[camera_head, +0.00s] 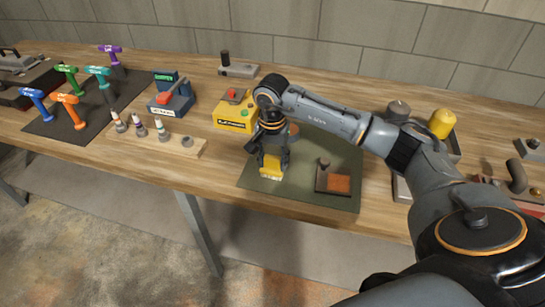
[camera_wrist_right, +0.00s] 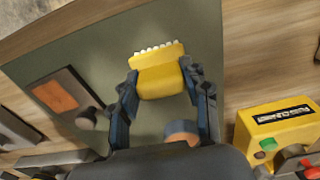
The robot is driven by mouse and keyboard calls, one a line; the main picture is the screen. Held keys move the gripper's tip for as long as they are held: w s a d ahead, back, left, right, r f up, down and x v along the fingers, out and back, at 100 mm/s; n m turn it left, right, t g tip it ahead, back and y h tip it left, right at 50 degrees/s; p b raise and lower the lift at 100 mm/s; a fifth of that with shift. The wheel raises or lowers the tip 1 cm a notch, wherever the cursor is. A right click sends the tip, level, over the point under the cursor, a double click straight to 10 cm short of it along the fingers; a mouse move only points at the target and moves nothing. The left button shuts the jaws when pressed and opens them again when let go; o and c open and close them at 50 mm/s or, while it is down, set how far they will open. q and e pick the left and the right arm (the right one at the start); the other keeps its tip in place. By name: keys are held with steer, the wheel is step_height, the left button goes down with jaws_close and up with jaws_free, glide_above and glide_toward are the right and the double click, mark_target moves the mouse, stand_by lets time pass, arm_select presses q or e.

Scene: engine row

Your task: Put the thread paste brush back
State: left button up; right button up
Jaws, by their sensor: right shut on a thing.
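My right gripper (camera_head: 272,155) is over the green mat (camera_head: 248,183), pointing down. It is shut on a yellow brush (camera_head: 270,170) with a row of pale bristles along its far edge. In the right wrist view the brush (camera_wrist_right: 162,82) sits between the two fingers of the gripper (camera_wrist_right: 160,88). Whether the brush touches the mat is hard to tell. A round orange-brown piece (camera_wrist_right: 181,131) lies behind the gripper, partly hidden. My left gripper is not in view.
A wooden rack (camera_head: 185,143) holds several small items at left. A yellow box (camera_head: 235,115) stands behind the mat. A dark block with an orange pad (camera_head: 338,183) is on the mat's right. A yellow-topped container (camera_head: 442,123) stands right.

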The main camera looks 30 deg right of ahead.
mark_target(272, 158)
steer(key=o, duration=0.8)
steer(key=shift+f, duration=0.2)
steer(key=shift+c, duration=0.2)
steer(key=o, duration=0.4)
steer(key=shift+r, duration=0.1)
steer(key=shift+o, duration=0.2)
steer(key=shift+r, duration=0.55)
step_height(272, 158, up, 11)
steer(key=b, duration=0.3)
steer(key=shift+a, duration=0.2)
steer(key=shift+s, duration=0.15)
